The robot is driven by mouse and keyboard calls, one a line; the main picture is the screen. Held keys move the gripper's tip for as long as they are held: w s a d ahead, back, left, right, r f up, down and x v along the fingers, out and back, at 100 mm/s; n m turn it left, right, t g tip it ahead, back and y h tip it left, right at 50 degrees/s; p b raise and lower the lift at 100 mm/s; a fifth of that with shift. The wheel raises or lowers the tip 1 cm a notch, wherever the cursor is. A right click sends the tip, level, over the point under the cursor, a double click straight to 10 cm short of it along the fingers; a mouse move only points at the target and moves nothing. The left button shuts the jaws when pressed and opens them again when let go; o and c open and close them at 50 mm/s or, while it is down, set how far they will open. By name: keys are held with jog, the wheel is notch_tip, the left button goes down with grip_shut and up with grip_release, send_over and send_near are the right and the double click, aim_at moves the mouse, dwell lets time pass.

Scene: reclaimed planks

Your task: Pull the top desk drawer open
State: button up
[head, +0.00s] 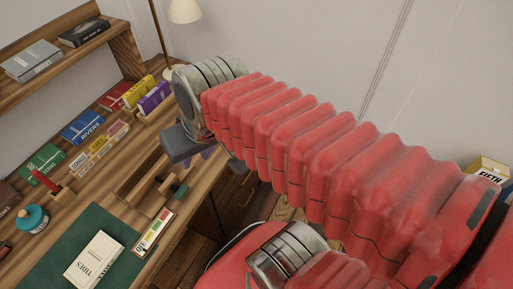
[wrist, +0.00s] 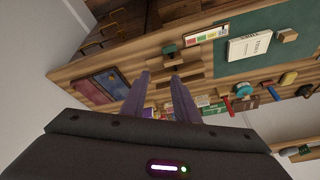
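The wooden desk (head: 60,225) fills the left of the head view. Its drawer fronts (head: 240,200) show low behind my arm, partly hidden. In the wrist view the scene is turned over, and a stack of drawers (wrist: 125,22) with brass handles (wrist: 93,47) shows at the upper left. The top drawer appears to be the one closest to the desktop edge; I cannot tell whether it is fully closed. My gripper (wrist: 160,75) has two purple fingers apart with nothing between them. In the head view my gripper (head: 203,156) is over the desktop's right part, away from the handles.
Several books (head: 82,128), a green mat (head: 60,252) with a white book (head: 94,260), a teal jar (head: 32,219) and a wooden organiser (head: 145,180) occupy the desktop. A shelf (head: 60,55) stands behind, with a lamp (head: 185,10) beside it. A box (head: 488,170) is at right.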

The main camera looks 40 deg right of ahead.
jog(key=w+d+f+m+t+y, duration=0.1)
jog(key=w+d+f+m+y, duration=0.35)
jog(key=f+m, duration=0.65)
jog(key=w+d+f+m+t+y, duration=0.1)
jog(key=w+d+f+m+y, duration=0.45)
jog(key=m, duration=1.05)
jog(key=s+d+f+m+t+h, duration=0.4)
jog(key=d+f+m+h, duration=0.1)
jog(key=d+f+m, duration=0.5)
jog(key=s+d+f+m+t+h, duration=0.4)
jog(key=d+f+m, duration=0.7)
jog(key=m, duration=0.4)
jog(key=f+t+h, duration=0.1)
jog(key=h, duration=0.1)
jog(key=shift+s+d+h, duration=0.15)
jog(key=shift+h, duration=0.15)
jog(key=shift+f, duration=0.1)
jog(key=a+x, duration=0.1)
jog(key=x, duration=1.2)
jog(key=shift+w+d, duration=0.35)
jog(key=shift+w, duration=0.05)
